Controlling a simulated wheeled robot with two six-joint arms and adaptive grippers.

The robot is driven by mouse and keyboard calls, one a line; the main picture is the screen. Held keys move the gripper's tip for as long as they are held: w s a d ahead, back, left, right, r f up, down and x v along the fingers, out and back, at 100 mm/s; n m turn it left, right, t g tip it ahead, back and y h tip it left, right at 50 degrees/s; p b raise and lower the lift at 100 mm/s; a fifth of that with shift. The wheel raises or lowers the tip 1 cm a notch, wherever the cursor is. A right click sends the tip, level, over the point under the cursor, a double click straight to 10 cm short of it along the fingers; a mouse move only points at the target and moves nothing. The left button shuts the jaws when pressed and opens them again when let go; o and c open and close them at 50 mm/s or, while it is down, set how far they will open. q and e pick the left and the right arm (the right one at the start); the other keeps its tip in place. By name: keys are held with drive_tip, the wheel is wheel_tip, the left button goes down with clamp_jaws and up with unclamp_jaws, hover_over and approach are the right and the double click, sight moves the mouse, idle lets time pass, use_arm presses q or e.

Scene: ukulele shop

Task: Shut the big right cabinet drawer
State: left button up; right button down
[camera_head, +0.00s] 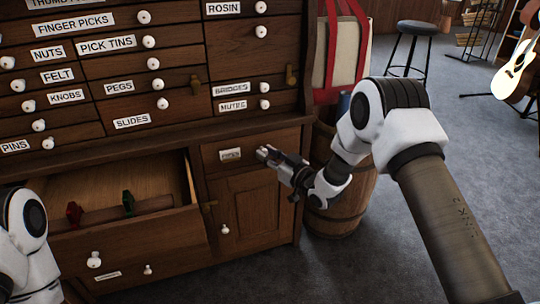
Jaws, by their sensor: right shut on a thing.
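The right drawer (215,158) of the wooden cabinet has a small white label and sits above a panelled door. Its front looks flush or nearly flush with the cabinet; I cannot tell if a small gap is left. My right gripper (264,154) is at the right part of this drawer front, jaws closed, apparently on its knob, which the jaws hide. To the left, a large lower drawer (130,245) stands pulled out, with white knobs on its front and a red and a green item inside. My left arm shows at the left edge; its gripper is out of view.
Several small labelled drawers (118,87) with white knobs fill the cabinet above. The panelled door (255,210) below looks closed. A wooden barrel (345,205) holding a red-and-cream bag (345,50) stands right of the cabinet. A stool (415,28) is farther back, with open grey floor before it.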

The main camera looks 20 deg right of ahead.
drive_tip(key=c, duration=1)
unclamp_jaws()
drive_tip(key=shift+w+r, duration=0.1)
drive_tip(key=shift+r, duration=0.05)
drive_tip(key=shift+o, duration=0.2)
drive_tip(key=v, duration=1.2)
